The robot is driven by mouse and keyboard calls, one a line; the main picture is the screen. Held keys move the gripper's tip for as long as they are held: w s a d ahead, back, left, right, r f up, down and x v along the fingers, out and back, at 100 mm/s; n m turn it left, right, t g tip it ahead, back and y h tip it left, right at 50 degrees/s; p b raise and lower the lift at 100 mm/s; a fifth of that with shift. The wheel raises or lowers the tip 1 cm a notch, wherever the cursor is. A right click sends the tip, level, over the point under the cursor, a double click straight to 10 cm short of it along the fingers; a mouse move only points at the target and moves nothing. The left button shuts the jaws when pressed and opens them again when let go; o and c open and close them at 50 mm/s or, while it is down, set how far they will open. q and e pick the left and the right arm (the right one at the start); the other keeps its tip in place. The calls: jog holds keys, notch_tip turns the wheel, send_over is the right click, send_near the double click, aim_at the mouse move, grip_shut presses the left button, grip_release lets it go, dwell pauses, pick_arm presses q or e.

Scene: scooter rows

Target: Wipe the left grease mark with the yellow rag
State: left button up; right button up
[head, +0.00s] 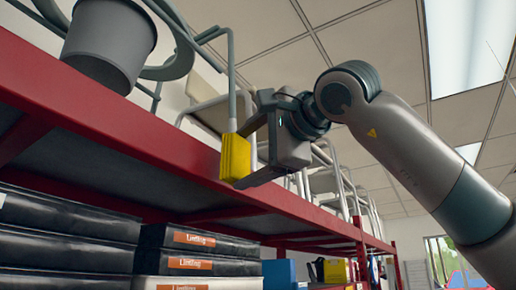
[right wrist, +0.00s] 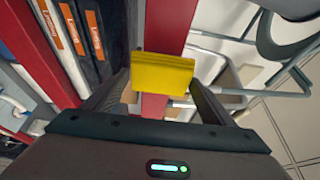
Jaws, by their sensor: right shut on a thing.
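The yellow rag (head: 235,158) is a small folded block held between the fingers of my right gripper (head: 250,155). In the head view it is at the red shelf edge (head: 120,125), near the picture's middle; I cannot tell whether it touches the edge. In the right wrist view the rag (right wrist: 162,73) sits between both fingertips (right wrist: 160,88), with the red beam (right wrist: 165,30) behind it. My right gripper is shut on the rag. No grease mark can be made out in either view. My left gripper is not in view.
A grey bucket (head: 108,45) and grey tube frames (head: 232,75) stand on the red shelf. Black boxes with orange labels (head: 65,220) are stacked below it. A blue box (head: 279,273) is farther along. Open room lies right of the shelf, around my right arm.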

aim_at(248, 162)
jog(key=shift+w+a, duration=0.55)
jog(key=shift+a, duration=0.2)
jog(key=shift+w+a+p, duration=0.55)
jog(key=shift+w+a, duration=0.1)
jog(key=shift+a, duration=0.25)
dwell(0.8)
jog(key=shift+w+d+p, duration=0.55)
jog(key=shift+w+d, duration=0.75)
jog(key=shift+w, duration=0.3)
jog(key=shift+a, duration=0.15)
jog(key=shift+s+a+b, duration=0.4)
jog(key=shift+s+a, duration=0.05)
jog(key=shift+s, duration=0.2)
jog(key=shift+s+a+b, duration=0.3)
jog(key=shift+s+a, duration=0.45)
jog(key=shift+s, duration=0.2)
